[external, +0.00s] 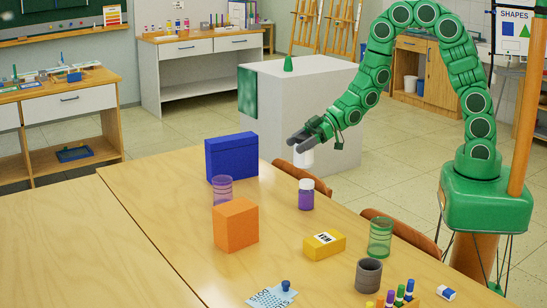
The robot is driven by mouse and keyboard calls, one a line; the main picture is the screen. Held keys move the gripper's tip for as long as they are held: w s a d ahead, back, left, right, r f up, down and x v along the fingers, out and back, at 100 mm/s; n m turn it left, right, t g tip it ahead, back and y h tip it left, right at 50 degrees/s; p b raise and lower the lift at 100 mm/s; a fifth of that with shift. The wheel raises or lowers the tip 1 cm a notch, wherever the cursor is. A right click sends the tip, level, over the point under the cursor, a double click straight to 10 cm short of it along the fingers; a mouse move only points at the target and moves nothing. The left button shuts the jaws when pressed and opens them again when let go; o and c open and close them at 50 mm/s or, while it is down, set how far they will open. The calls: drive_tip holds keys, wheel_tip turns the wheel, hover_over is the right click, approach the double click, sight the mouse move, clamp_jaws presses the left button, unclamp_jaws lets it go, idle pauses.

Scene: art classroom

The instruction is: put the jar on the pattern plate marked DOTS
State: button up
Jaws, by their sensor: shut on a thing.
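My gripper (299,139) is in the upper middle of the external view, above the far right part of the table. It is shut on a small white thing (306,158), held in the air; its shape is partly hidden by the fingers, and I cannot tell if it is the jar. A purple jar (306,200) with a white lid stands upright on the table just below it, apart from it. A light blue patterned plate (262,299) lies at the front edge of the picture. Its lettering is small and upside down, perhaps DOTS. A dark blue knob (286,286) stands on it.
On the table (140,222) stand a blue box (232,158), a purple see-through cup (222,188), an orange block (235,225), a yellow labelled box (324,246), a green glass (380,238) and a grey cup (368,275). Several coloured pegs (391,297) stand front right. The table's left is clear.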

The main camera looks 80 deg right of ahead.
drive_tip(key=shift+s+r, duration=0.1)
drive_tip(key=shift+r, duration=0.05)
drive_tip(key=s+a+n+g+y, duration=0.2)
drive_tip(key=a+n+g, duration=0.15)
drive_tip(key=a, duration=1.35)
drive_tip(key=s+a+n+g+y, duration=0.2)
drive_tip(key=a+n+y, duration=0.15)
drive_tip(key=a, duration=1.45)
drive_tip(key=s+a+n+g, duration=0.25)
drive_tip(key=s+a, duration=0.45)
drive_tip(key=a, duration=0.4)
drive_tip(key=shift+g, duration=0.3)
drive_tip(key=shift+w+a+f, duration=1.6)
drive_tip(key=shift+a+f, duration=0.1)
drive_tip(key=shift+f, duration=0.35)
drive_tip(key=shift+w+a+f, duration=1.55)
drive_tip(key=shift+a+f, duration=0.15)
drive_tip(key=shift+f, duration=0.3)
drive_tip(key=shift+w+a+f, duration=1.6)
drive_tip(key=shift+a+f, duration=0.1)
drive_tip(key=shift+f, duration=0.35)
drive_tip(key=shift+f, duration=0.1)
